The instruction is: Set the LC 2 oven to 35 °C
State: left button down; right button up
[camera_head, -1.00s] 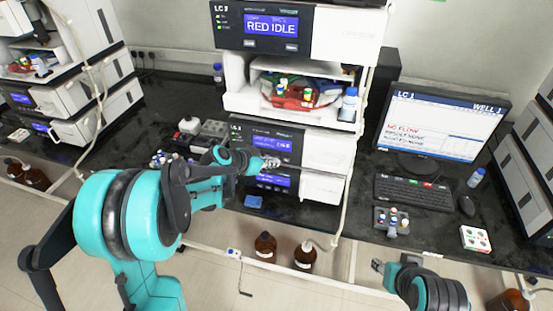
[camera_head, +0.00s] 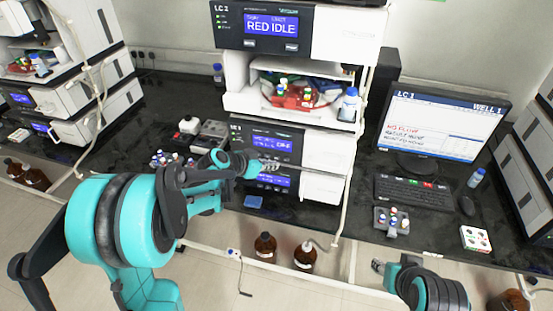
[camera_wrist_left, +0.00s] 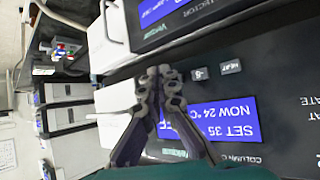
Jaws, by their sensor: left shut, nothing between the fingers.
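The column oven is the low unit in the middle stack, its lit blue display (camera_head: 272,180) partly behind my left gripper (camera_head: 279,167). My right gripper (camera_head: 378,266) is low at the right, away from the oven.
Another module with a blue display (camera_head: 273,145) sits directly above the oven. A tray of bottles (camera_head: 295,98) is higher in the stack. A monitor (camera_head: 445,125) and keyboard (camera_head: 413,192) stand to the right. A small vial rack (camera_head: 392,222) is in front of them.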

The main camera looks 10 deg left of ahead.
pick_arm(q)
jog(key=shift+s+a, duration=0.1)
jog(key=shift+s, duration=2.4)
jog(key=s+r+n+g+y, duration=0.1)
jog(key=s+r+n+y, duration=0.2)
jog(key=s, duration=2)
jog(key=n+y, duration=0.2)
jog(key=n, duration=0.1)
jog(key=shift+s+d+g+y, duration=0.2)
jog(key=shift+s+g+y, duration=0.15)
jog(key=shift+g+y, duration=0.05)
